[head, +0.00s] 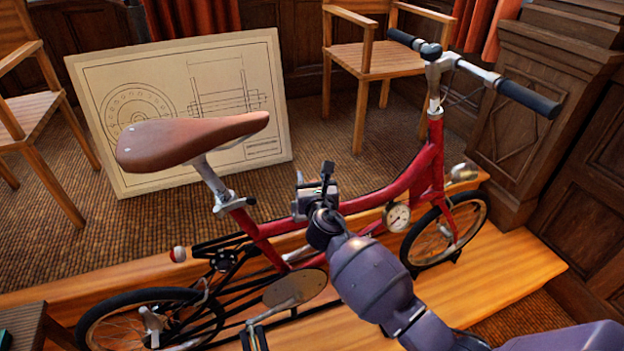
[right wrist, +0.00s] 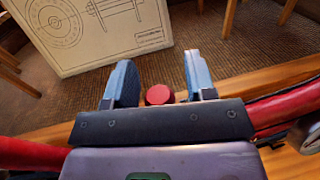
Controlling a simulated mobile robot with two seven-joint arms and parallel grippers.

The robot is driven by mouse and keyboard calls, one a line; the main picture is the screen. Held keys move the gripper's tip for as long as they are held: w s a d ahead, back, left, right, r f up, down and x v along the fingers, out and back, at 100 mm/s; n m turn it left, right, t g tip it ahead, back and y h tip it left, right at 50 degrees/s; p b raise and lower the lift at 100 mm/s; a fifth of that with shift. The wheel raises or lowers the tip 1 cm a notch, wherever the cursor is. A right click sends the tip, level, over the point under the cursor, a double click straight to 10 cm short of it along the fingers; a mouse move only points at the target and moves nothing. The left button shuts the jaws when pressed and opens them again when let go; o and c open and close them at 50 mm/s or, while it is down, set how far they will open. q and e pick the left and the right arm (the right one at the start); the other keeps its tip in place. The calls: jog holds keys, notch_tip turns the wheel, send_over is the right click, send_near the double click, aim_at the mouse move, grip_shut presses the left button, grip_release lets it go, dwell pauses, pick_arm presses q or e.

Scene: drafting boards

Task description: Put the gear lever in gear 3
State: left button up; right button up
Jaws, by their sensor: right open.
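A red bicycle (head: 425,170) with a brown saddle (head: 185,140) stands on a wooden platform. My right gripper (head: 314,188) is over the middle of its frame. In the right wrist view, my right gripper (right wrist: 160,84) is open, with a finger at each side of a round red knob (right wrist: 159,94). The knob looks apart from both fingers. It may be the top of the gear lever, but its shaft and any gear marks are hidden, so I cannot tell the gear. In the head view my gripper and arm cover that spot. My left gripper is not in view.
A round white dial (head: 397,216) sits on the bicycle to the right of my gripper. A drawing board (head: 105,75) leans behind. Wooden chairs (head: 375,60) stand at the back. The handlebar (head: 490,75) rises at upper right.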

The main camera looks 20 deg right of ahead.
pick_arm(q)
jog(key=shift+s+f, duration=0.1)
pick_arm(e)
grip_shut()
jog(key=d+m+p, duration=0.1)
jog(key=d+m, duration=0.1)
jog(key=d+f+m+g+p, duration=0.1)
jog(key=d+m, duration=0.1)
jog(key=m, duration=0.1)
jog(key=shift+d+f, duration=0.15)
jog(key=shift+d, duration=0.05)
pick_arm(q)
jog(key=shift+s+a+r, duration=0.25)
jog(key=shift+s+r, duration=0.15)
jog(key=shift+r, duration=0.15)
pick_arm(e)
jog(key=shift+c, duration=0.3)
grip_release()
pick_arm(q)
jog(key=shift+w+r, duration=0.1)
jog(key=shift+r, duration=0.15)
pick_arm(e)
jog(key=shift+o, duration=0.3)
